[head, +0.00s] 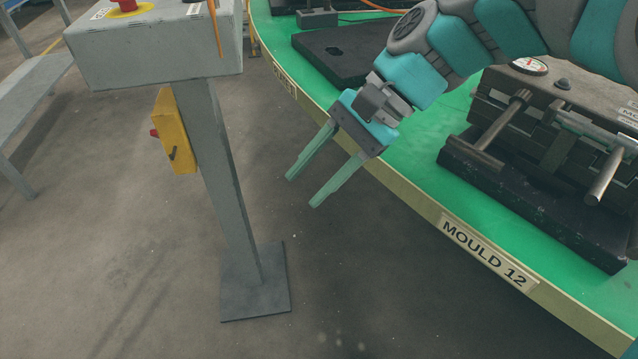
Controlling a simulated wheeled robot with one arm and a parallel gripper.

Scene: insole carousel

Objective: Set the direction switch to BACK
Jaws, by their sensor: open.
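A grey control box (150,48) stands on a grey post (218,165) at the upper left. Its top is partly cut off by the frame, and I cannot make out a direction switch or a BACK marking. A yellow box (173,130) is mounted on the post, with a small black lever-like part (173,153) and a red knob (154,133). I cannot tell whether that black part is the direction switch. My gripper (303,191) is open and empty, with its two fingers pointing down-left, to the right of the post and apart from it.
A red button (126,5) on a yellow disc sits on the control box. The green carousel table (405,165), labelled MOULD 12, carries a mould (550,150) at right. A grey bench (30,85) stands at far left. The floor around the post's base plate (255,285) is clear.

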